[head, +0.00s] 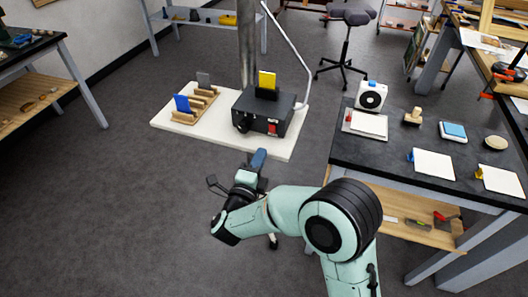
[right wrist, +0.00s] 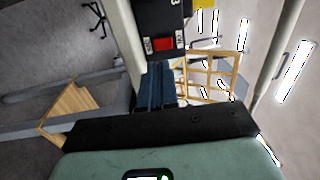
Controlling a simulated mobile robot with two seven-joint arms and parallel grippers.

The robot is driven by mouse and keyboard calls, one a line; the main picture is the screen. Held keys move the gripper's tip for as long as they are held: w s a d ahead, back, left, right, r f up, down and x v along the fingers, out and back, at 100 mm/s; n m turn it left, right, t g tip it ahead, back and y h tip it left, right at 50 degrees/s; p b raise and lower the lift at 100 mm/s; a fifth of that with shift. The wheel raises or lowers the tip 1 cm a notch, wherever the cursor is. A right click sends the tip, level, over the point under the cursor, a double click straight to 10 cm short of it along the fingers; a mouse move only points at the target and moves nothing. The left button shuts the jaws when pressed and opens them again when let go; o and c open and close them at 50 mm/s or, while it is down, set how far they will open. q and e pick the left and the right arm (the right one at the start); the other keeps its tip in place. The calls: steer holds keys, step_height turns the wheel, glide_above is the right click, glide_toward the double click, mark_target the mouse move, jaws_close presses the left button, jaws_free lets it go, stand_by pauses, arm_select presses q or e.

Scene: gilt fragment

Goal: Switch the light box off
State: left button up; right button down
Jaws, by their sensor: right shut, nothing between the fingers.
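The light box (head: 254,112), a black box with a round knob or lens on its left, stands on a white board. A red switch (head: 272,129) is on its front face. In the right wrist view the red switch (right wrist: 165,44) shows with small white labels beside it on the black box (right wrist: 150,16). My right gripper (head: 258,160) is shut and empty, in front of and below the board's near edge in the head view. In the right wrist view its blue fingers (right wrist: 157,85) are closed together, below the switch and apart from it. My left gripper is not in view.
A yellow plate (head: 267,80) stands upright on the box. A wooden rack (head: 196,104) with a blue plate is on the white board (head: 180,128) at left. A post rises behind. The dark table (head: 390,150) at right carries cards and blocks. Grey floor is free at left.

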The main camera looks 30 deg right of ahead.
steer(key=v, duration=0.6)
steer(key=shift+f+b, duration=0.3)
steer(key=shift+s+a, duration=0.15)
